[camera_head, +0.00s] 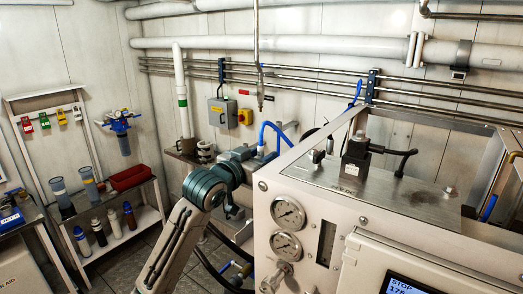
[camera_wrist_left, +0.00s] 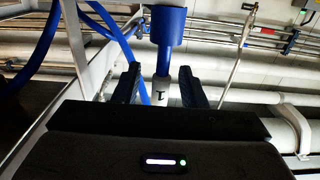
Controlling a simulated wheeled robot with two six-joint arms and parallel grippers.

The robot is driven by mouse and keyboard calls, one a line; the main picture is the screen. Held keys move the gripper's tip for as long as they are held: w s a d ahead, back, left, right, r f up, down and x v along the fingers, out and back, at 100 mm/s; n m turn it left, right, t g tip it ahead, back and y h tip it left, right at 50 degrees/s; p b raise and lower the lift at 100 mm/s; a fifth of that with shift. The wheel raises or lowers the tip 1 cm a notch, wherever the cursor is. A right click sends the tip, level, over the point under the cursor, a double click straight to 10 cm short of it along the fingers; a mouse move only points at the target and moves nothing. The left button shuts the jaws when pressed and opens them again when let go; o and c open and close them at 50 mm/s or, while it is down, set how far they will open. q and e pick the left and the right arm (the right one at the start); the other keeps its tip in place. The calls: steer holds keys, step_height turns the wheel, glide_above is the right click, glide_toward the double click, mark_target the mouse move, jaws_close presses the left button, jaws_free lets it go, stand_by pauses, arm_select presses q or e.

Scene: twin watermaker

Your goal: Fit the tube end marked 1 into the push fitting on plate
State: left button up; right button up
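The tube end marked 1 (camera_wrist_left: 161,92) is a white sleeve with a black "1", between the fingers of my left gripper (camera_wrist_left: 159,72) in the left wrist view. Gaps show on both sides, so the fingers look open around it. Above it, a short blue length runs up to a wider blue cylindrical part (camera_wrist_left: 168,24); I cannot tell whether it is inside or only in front of it. In the head view my left gripper (camera_head: 244,155) is small and partly hidden near a looped blue tube (camera_head: 268,128). I cannot make out the plate clearly. My right gripper is out of view.
The steel machine housing (camera_head: 400,190) with gauges (camera_head: 288,213) stands close on the right. Blue tubing (camera_wrist_left: 35,55) and a pale frame bar (camera_wrist_left: 76,45) are left of the fingers in the wrist view. Wall pipes (camera_wrist_left: 250,75) run behind. A shelf (camera_head: 150,215) with bottles stands left.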

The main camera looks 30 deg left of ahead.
mark_target(261, 143)
arm_select(q)
steer(key=shift+a, duration=0.1)
steer(key=shift+c, duration=0.2)
steer(key=c, duration=0.7)
jaws_close()
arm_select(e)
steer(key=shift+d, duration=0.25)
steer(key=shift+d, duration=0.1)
arm_select(q)
steer(key=shift+r, duration=0.1)
